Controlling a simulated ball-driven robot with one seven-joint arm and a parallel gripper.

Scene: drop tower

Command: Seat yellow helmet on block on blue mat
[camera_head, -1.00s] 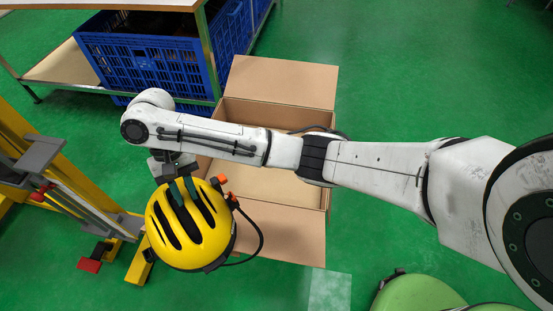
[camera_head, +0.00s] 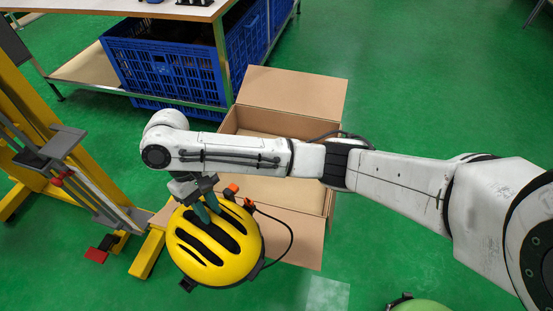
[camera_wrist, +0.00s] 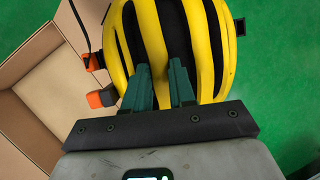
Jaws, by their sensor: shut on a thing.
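The yellow helmet (camera_head: 212,250) with black vent slots hangs from my gripper (camera_head: 207,208) in the head view, in front of the open cardboard box. My gripper's green fingers are shut on it at its vents. In the wrist view the helmet (camera_wrist: 150,45) fills the top middle, with the two green fingers (camera_wrist: 160,85) against it. A black strap with orange parts (camera_wrist: 98,97) shows at its left side. No blue mat and no block on one can be made out.
The open cardboard box (camera_head: 292,92) stands on the green floor behind my arm. A yellow drop-tower frame (camera_head: 30,110) with a grey bracket stands at the left. Blue crates (camera_head: 165,72) sit under a table at the back. A green rounded thing (camera_head: 420,305) shows at the bottom edge.

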